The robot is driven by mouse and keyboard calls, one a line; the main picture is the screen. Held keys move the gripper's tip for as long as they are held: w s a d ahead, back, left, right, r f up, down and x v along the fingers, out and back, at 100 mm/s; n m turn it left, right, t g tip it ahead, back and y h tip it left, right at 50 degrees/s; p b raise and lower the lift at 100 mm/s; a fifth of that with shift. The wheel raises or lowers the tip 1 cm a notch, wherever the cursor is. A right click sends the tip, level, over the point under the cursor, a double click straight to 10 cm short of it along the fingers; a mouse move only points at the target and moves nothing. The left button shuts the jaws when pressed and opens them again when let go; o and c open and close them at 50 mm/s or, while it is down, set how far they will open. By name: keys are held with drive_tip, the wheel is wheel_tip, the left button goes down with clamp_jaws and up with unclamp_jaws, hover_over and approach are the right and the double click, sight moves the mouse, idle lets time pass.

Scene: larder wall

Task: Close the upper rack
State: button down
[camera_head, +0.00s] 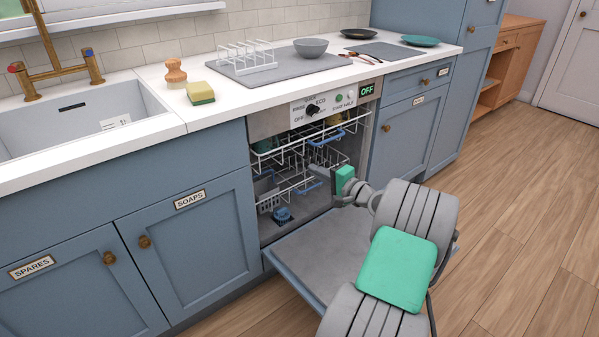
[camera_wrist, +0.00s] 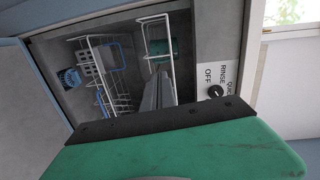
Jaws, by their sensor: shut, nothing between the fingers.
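The dishwasher stands open.
The lower rack (camera_head: 290,190) with a blue handle is below, with a blue item (camera_head: 283,215) and grey cutlery basket (camera_head: 268,200). The dishwasher door (camera_head: 315,250) lies folded down under my arm. The worktop (camera_head: 220,110) runs above; the wood floor (camera_head: 520,200) at right is clear.

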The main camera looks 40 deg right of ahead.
drive_tip(key=s+d+m, duration=0.1)
drive_tip(key=s+d, duration=0.1)
drive_tip(key=d, duration=0.1)
drive_tip(key=t+b, duration=0.1)
drive_tip(key=b, duration=0.3)
approach(294, 146)
drive_tip(key=shift+h, duration=0.4)
drive_tip(key=w, duration=0.4)
drive_tip(key=w+a, duration=0.1)
drive_tip(key=w, duration=0.1)
drive_tip(key=shift+f, duration=0.2)
drive_tip(key=shift+w+d+r, duration=0.1)
drive_tip(key=shift+w+r, duration=0.05)
drive_tip(key=shift+w, duration=0.25)
